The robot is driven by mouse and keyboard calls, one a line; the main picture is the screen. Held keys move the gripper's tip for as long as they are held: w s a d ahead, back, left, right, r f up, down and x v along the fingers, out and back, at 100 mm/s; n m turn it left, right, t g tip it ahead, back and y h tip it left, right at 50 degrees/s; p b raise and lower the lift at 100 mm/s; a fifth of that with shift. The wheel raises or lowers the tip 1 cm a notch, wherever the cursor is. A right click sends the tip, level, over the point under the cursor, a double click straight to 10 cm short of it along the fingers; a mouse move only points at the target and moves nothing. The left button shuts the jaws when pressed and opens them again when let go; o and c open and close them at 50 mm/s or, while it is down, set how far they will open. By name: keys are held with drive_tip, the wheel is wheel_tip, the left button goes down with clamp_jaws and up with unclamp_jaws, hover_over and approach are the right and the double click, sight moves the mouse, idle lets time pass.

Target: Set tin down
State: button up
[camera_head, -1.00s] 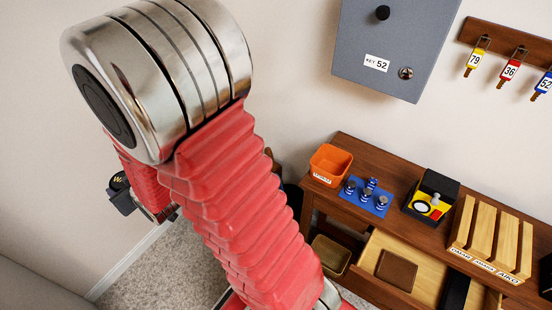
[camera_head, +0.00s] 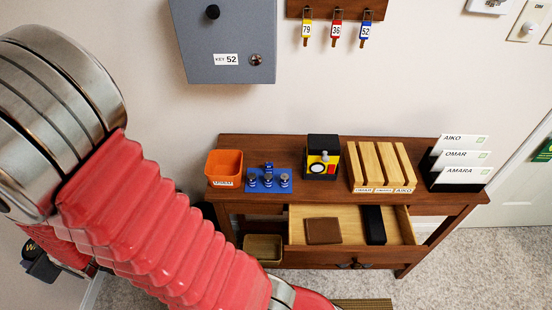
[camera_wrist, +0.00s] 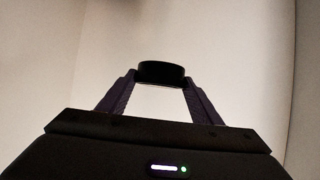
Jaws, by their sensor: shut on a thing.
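A small dark round tin (camera_wrist: 162,72) is pinched between the fingertips of my gripper (camera_wrist: 160,80) in the wrist view, with bare pale wall behind it. In the head view the tin (camera_head: 28,251) shows as a dark disc with a yellow mark on top, at the lower left edge. My gripper (camera_head: 42,267) is just under and around it there, partly hidden by my arm. The tin is held in the air, well left of the wooden hutch.
The wooden hutch (camera_head: 300,205) has an open drawer (camera_head: 355,225) with a brown wallet (camera_head: 323,231) and a black case (camera_head: 374,225). On top stand an orange bin (camera_head: 224,167), a blue mat with small figures (camera_head: 269,181), a yellow-black box (camera_head: 322,158), a slatted rack (camera_head: 380,165) and a card holder (camera_head: 460,165).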

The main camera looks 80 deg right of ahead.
drive_tip(key=s+d+r+m+g+h, duration=0.1)
drive_tip(key=s+d+m+h, duration=0.25)
drive_tip(key=d, duration=0.85)
drive_tip(key=s+d+m+g+h, duration=0.25)
drive_tip(key=s+d, duration=0.25)
drive_tip(key=d, duration=0.8)
drive_tip(key=s+d+r+m+g+h, duration=0.1)
drive_tip(key=s+d+m+h, duration=0.3)
drive_tip(key=d, duration=0.8)
drive_tip(key=m+g+h, duration=0.2)
drive_tip(key=m+g, duration=0.9)
hover_over(284, 154)
drive_tip(key=shift+f, duration=2.95)
